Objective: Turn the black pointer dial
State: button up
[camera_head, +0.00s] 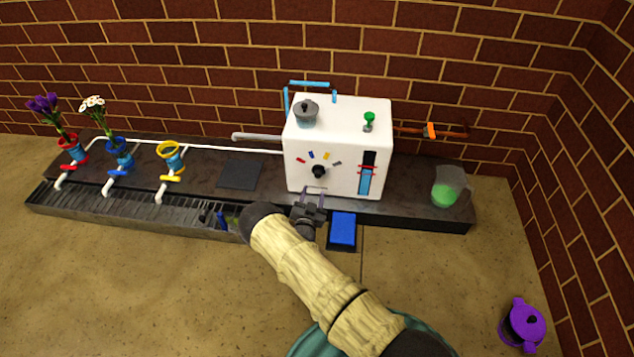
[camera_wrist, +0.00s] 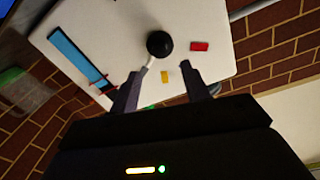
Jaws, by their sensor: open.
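The black pointer dial (camera_head: 319,171) is on the front face of a white box-shaped machine (camera_head: 345,123). Short red, blue, yellow and grey marks lie in an arc above it. In the wrist view the dial's round black knob (camera_wrist: 159,44) shows beyond the fingertips, with a pale pointer below it, partly beside the left finger. My gripper (camera_head: 313,192) is in front of the machine, just below the dial, with its fingers towards the face. In the wrist view my gripper (camera_wrist: 159,78) is open, with nothing held between its fingers.
A blue level gauge (camera_head: 366,174) is right of the dial. A lidded pot (camera_head: 306,113) and green knob (camera_head: 369,118) top the machine. A blue pedal (camera_head: 342,229) sits below. A green-filled jug (camera_head: 447,189) stands right; coloured ring holders (camera_head: 168,156) stand left. Brick walls close the back and right.

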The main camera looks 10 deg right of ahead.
aim_at(317, 176)
jog(key=b+x, duration=0.3)
jog(key=x, duration=0.5)
jog(key=shift+f, duration=0.1)
jog(key=shift+w+d, duration=0.1)
jog(key=shift+w, duration=0.1)
jog(key=c, duration=1)
